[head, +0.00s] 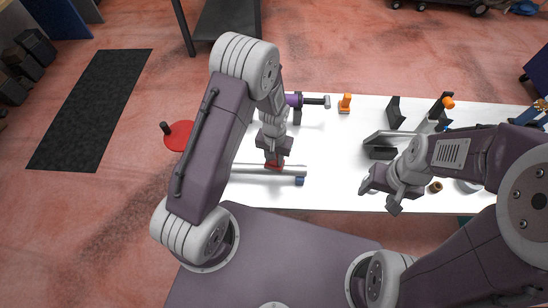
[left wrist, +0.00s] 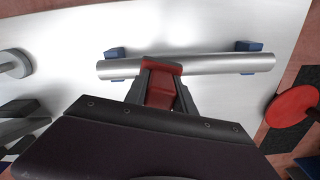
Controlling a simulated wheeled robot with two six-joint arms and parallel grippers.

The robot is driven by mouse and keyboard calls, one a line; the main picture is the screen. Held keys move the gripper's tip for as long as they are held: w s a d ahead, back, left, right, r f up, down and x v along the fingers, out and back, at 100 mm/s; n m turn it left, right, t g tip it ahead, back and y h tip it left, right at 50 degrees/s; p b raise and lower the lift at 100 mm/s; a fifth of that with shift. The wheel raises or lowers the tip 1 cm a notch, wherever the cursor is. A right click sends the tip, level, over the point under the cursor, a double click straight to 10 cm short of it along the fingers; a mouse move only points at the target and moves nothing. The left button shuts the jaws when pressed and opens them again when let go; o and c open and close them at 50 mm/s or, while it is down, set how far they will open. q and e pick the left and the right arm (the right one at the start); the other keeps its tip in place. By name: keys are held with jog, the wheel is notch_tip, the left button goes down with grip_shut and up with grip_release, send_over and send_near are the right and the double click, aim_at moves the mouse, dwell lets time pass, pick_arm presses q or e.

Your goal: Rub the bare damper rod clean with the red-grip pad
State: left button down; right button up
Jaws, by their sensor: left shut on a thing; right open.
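The bare damper rod (head: 248,169) is a silver bar lying across blue supports on the white table. It also shows in the left wrist view (left wrist: 215,63), with a blue support near each end. My left gripper (head: 276,160) is shut on the red-grip pad (head: 276,165), directly at the rod. In the left wrist view the red grip (left wrist: 161,88) sits between the fingers and meets the rod's near side; the pad's rubbing face is hidden. My right gripper (head: 379,193) is open and empty, above the front of the table, right of the rod.
The white table (head: 330,150) has clear room right of the rod. A purple and black damper (head: 297,100), an orange piece (head: 345,102) and black brackets (head: 395,112) stand behind. A red round stool (head: 180,135) is off the table's left end.

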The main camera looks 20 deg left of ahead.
pick_arm(q)
jog(key=shift+f+b, duration=0.5)
jog(key=shift+f, duration=0.15)
jog(key=shift+d, duration=0.1)
jog(key=shift+d+r, duration=0.1)
jog(key=shift+d, duration=0.25)
jog(key=shift+a, duration=0.1)
jog(key=shift+s+a, duration=0.2)
jog(key=shift+a, duration=0.6)
jog(key=shift+d, duration=0.15)
jog(key=shift+w+d, duration=0.15)
jog(key=shift+d, duration=0.35)
jog(key=shift+w+d, duration=0.15)
jog(key=shift+d, duration=0.1)
